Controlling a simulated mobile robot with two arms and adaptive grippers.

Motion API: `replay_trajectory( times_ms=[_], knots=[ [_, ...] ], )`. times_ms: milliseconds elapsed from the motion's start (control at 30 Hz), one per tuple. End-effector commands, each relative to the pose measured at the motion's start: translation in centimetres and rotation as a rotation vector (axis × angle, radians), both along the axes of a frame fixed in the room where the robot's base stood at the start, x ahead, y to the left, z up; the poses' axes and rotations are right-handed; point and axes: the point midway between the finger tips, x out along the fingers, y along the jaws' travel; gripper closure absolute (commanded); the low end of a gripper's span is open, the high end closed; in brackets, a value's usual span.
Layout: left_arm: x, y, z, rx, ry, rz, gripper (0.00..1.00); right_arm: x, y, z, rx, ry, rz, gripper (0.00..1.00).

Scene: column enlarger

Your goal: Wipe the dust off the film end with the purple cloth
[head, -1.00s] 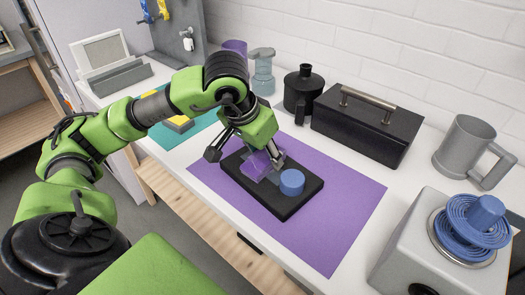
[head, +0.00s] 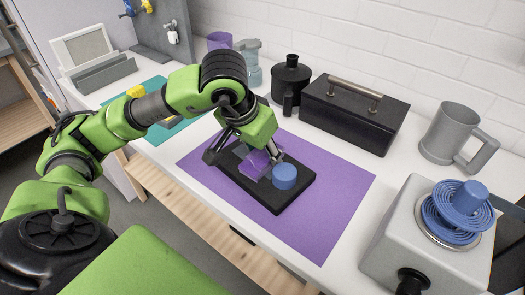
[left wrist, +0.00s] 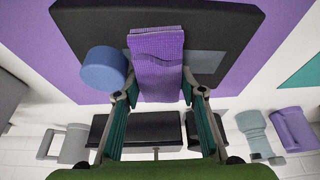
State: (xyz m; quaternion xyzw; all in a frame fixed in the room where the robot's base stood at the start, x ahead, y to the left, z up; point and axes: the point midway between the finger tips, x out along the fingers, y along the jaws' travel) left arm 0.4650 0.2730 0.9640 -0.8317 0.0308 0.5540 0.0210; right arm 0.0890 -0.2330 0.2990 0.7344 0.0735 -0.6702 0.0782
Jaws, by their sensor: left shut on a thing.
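My left gripper (head: 262,150) is shut on the folded purple cloth (head: 259,163), which it holds over the black block (head: 265,195). In the left wrist view the cloth (left wrist: 158,62) hangs between the fingertips (left wrist: 160,92) and covers part of a flat grey piece (left wrist: 206,62) on the block (left wrist: 225,25). This grey piece may be the film end; no dust can be made out on it. A blue round knob (head: 285,176) stands on the block beside the cloth. I cannot tell whether the cloth touches the grey piece. My right gripper is out of view.
The block lies on a purple mat (head: 335,195) on the white table. Behind it stand a black box with a handle (head: 352,118) and a dark jug (head: 291,78). A grey mug (head: 450,132) and a grey device with a blue spool (head: 410,235) are at right.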

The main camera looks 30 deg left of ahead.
Motion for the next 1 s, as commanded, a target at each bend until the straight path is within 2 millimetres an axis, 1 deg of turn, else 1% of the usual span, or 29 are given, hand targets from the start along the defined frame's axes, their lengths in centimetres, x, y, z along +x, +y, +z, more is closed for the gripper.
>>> replay_trajectory(
  times_ms=[33, 167, 300, 500, 600, 1000],
  knots=[
    [-0.2, -0.5, -0.2, -0.008, 0.007, -0.012, 0.94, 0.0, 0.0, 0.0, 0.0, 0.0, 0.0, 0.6],
    [-0.2, -0.1, -0.3, -0.006, 0.006, -0.01, 0.94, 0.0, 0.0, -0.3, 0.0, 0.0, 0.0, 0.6],
    [0.1, 1.2, -0.5, -0.004, 0.005, -0.005, 0.94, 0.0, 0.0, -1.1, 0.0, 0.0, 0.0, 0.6],
    [0.5, 3.1, -0.3, -0.001, 0.003, -0.002, 0.94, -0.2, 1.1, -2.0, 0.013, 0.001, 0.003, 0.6],
    [0.6, 3.6, -0.2, -0.002, 0.002, -0.003, 0.94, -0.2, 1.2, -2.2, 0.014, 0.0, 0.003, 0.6],
    [0.7, 3.8, 0.0, -0.001, 0.001, -0.003, 0.94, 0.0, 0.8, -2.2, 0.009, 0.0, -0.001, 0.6]
  ],
)
